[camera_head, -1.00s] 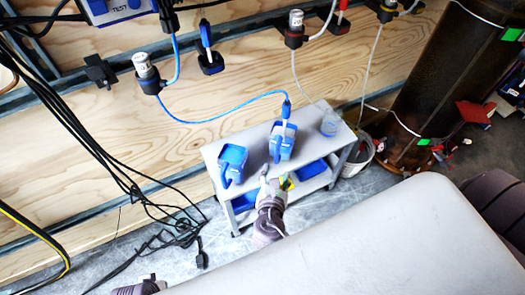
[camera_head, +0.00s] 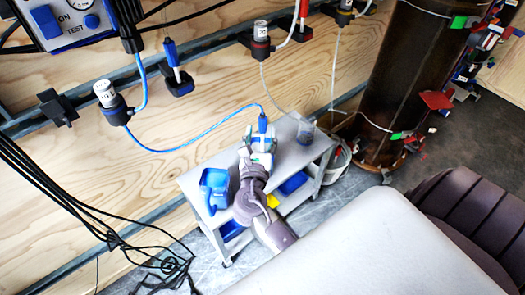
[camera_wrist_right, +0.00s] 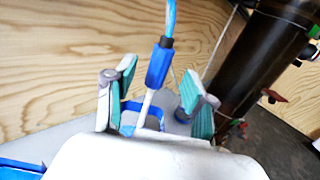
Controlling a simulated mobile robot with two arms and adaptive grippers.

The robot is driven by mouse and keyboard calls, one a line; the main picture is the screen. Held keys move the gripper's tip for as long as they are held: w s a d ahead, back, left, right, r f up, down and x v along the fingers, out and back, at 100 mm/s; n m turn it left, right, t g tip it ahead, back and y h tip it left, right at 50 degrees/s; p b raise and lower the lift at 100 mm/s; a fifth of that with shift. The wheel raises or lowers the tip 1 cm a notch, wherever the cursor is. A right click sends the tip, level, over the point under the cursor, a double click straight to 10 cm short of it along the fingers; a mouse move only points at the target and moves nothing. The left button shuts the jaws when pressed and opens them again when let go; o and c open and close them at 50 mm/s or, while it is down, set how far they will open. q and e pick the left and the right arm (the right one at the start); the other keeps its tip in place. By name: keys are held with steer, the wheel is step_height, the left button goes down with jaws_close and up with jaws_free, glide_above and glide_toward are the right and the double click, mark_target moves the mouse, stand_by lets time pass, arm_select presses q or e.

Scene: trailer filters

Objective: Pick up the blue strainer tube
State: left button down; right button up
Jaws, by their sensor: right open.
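The blue strainer tube (camera_head: 263,123), with a blue grip and a white lower part, stands in a blue container on the grey cart (camera_head: 294,157). A blue hose runs from its top to a wall fitting. My right gripper (camera_head: 260,150) is open at this container. In the right wrist view the tube (camera_wrist_right: 157,64) shows upright between the two spread teal-padded fingers (camera_wrist_right: 166,88), with no visible contact. The blue container (camera_wrist_right: 130,107) shows partly behind the fingers; the tube's lower end is hidden. My left gripper is not in view.
A second blue container (camera_head: 214,187) stands left of my right gripper on the cart. A clear cup (camera_head: 306,131) is to the right. The blue hose (camera_head: 180,149) hangs across the wooden wall. A dark cylinder (camera_head: 400,80) and white bucket (camera_head: 338,163) stand right of the cart.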

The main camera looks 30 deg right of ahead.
mark_target(262, 125)
steer(key=x, duration=0.4)
steer(key=shift+r, duration=0.2)
steer(key=shift+w+d, duration=0.25)
steer(key=shift+w, duration=0.05)
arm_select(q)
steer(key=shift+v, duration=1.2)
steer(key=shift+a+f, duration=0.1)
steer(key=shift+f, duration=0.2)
arm_select(e)
jaws_close()
